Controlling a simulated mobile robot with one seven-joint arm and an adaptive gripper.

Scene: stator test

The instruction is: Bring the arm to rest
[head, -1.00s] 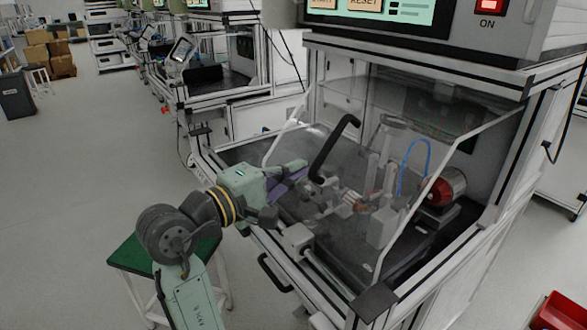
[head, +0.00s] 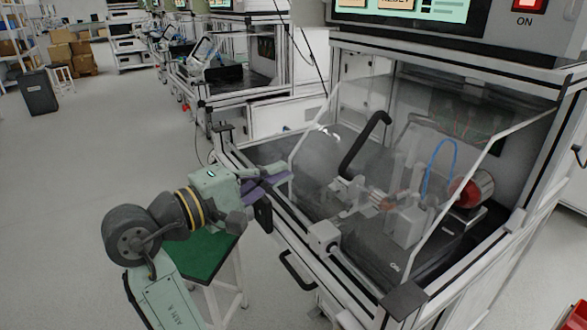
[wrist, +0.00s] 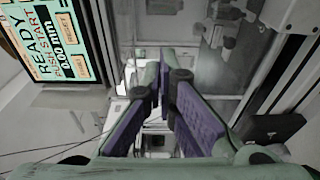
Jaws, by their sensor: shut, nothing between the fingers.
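My arm reaches in from the lower left in the head view. My gripper (head: 283,178) is at the front left edge of the test station (head: 415,290), in front of its clear cover (head: 285,165). Its purple-padded fingers are shut with nothing between them. In the wrist view the fingers (wrist: 165,88) point away from the camera, and no part is held. Inside the station, a black curved handle (head: 365,142), a clamp fixture and a red-ended cylinder (head: 478,190) show through the cover.
A green-topped stool (head: 205,258) stands just below my arm. A screen (wrist: 55,40) reading READY shows close by at upper left in the wrist view. More stations stand behind, and a dark bin (head: 38,92) is at far left. The floor left of my arm is clear.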

